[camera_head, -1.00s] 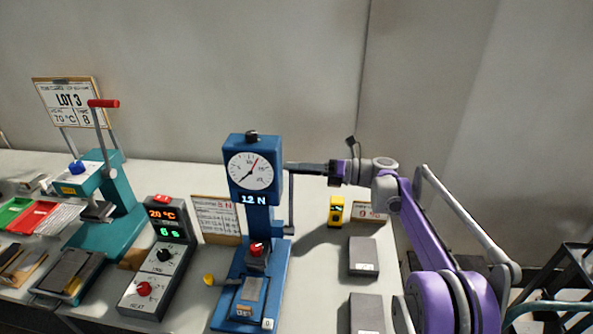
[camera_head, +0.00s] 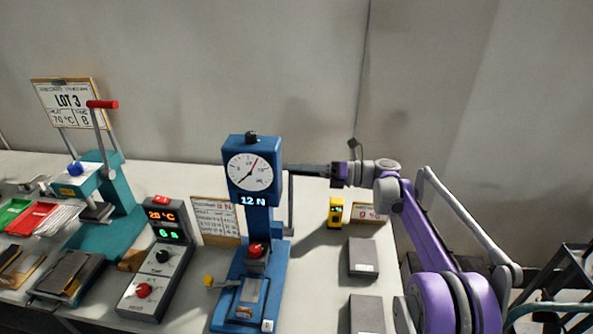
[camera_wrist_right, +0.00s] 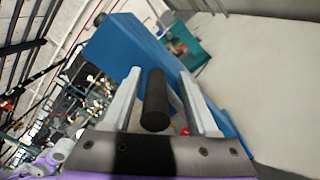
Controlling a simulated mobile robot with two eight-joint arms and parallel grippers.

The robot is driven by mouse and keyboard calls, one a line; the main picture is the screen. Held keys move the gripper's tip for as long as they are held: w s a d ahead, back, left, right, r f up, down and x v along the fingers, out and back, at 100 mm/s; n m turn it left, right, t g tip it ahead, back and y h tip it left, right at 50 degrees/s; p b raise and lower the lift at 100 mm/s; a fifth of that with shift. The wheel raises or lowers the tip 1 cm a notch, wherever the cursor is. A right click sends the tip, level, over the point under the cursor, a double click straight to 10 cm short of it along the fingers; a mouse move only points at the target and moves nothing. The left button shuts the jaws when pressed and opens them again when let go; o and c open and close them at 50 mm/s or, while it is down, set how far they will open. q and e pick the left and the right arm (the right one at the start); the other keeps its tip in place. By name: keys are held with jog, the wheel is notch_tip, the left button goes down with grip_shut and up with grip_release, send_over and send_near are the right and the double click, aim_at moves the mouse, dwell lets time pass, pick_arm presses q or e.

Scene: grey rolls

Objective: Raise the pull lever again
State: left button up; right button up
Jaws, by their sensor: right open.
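The pull lever is a thin grey rod (camera_head: 291,205) on the right side of the blue force tester (camera_head: 262,235), standing upright with its top beside the dial housing. Its black cylindrical handle (camera_wrist_right: 156,102) shows in the right wrist view. My right gripper (camera_head: 306,170) is at the lever's top, and in the wrist view its two spread fingers (camera_wrist_right: 160,95) lie on either side of the handle with gaps. In the head view the fingers largely hide the handle. The tester's display reads 12 N. My left gripper is not in view.
A yellow device (camera_head: 336,212) and grey blocks (camera_head: 363,257) lie on the table right of the tester. A control box (camera_head: 157,270) and a teal press (camera_head: 115,215) stand to its left. The wall is close behind the table.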

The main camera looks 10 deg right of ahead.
jog(key=v, duration=1)
jog(key=shift+b, duration=0.45)
jog(key=s+a+f+n+g+h+p, duration=0.1)
jog(key=s+a+f+n+h, duration=0.2)
jog(key=s+a+n+h, duration=0.25)
jog(key=s+a+f+n+g+h, duration=0.1)
jog(key=s+a+f+n+h, duration=0.2)
jog(key=s+n, duration=0.45)
jog(key=s+d+f+n+h, duration=0.1)
jog(key=s+f+n+h, duration=0.2)
jog(key=s+n, duration=0.3)
jog(key=s+d+f+n+t+h+p, duration=0.1)
jog(key=s+d+f+n+h, duration=0.1)
jog(key=s+f+n, duration=0.3)
jog(key=s+d+f+n+t+h, duration=0.1)
jog(key=s+d+f+n+h, duration=0.1)
jog(key=s+f+n+h, duration=0.2)
jog(key=s+n, duration=0.3)
jog(key=s, duration=0.4)
jog(key=shift+s+f, duration=0.3)
jog(key=shift+f, duration=0.05)
